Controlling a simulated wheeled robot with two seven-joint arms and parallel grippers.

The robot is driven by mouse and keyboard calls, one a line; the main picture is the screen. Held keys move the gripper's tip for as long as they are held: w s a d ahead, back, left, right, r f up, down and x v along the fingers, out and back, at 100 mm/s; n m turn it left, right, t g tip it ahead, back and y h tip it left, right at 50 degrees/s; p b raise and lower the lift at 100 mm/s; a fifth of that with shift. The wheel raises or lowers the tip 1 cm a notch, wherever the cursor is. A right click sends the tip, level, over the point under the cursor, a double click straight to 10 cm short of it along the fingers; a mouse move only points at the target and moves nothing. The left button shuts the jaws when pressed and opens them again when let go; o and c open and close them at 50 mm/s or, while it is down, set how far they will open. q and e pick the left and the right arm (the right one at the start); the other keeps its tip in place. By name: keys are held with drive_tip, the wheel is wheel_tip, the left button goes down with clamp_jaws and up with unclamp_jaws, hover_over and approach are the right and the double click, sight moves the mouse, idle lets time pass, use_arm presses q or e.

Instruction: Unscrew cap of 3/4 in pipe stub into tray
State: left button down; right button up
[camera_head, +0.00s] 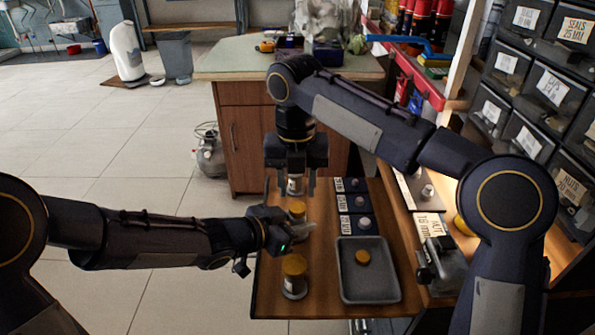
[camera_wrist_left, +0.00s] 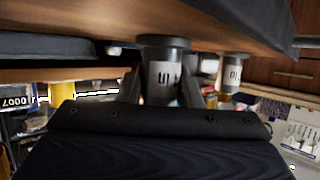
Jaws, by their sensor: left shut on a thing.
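In the head view, my left gripper (camera_head: 300,229) reaches in low from the left and is shut on the middle pipe stub, whose yellow cap (camera_head: 297,209) shows on top. The left wrist view shows this labelled stub (camera_wrist_left: 165,78) between its fingers, upside down. My right gripper (camera_head: 297,192) points down just beyond, its fingers spread. A white-labelled stub (camera_head: 295,185) shows between them; its top is hidden, and I cannot tell whether they touch it. A front stub (camera_head: 294,287) has a yellow cap (camera_head: 294,265). The grey tray (camera_head: 371,294) holds a loose yellow cap (camera_head: 363,257).
Dark labelled bins (camera_head: 357,224) stand behind the tray on the wooden bench. A vise-like metal tool (camera_head: 440,262) lies to the right of the tray. Drawers (camera_head: 540,90) rise at far right. Open floor lies left of the bench.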

sight(298, 207)
drive_tip(key=m, duration=0.5)
drive_tip(key=shift+r, duration=0.2)
drive_tip(key=m, duration=0.8)
drive_tip(key=shift+r, duration=0.25)
drive_tip(key=m, duration=0.5)
drive_tip(key=shift+r+m, duration=0.25)
drive_tip(key=shift+m, duration=0.05)
drive_tip(key=m, duration=0.2)
drive_tip(key=shift+r+m, duration=0.1)
drive_tip(key=shift+m, duration=0.2)
drive_tip(key=m, duration=0.5)
drive_tip(key=shift+r, duration=0.3)
drive_tip(key=m, duration=0.5)
drive_tip(key=shift+r, duration=0.25)
drive_tip(key=m, duration=0.4)
drive_tip(key=shift+r, duration=0.25)
drive_tip(key=shift+f+m, duration=0.3)
drive_tip(key=shift+f, duration=0.05)
wheel_tip(298, 207, down, 7)
drive_tip(key=shift+f, duration=0.15)
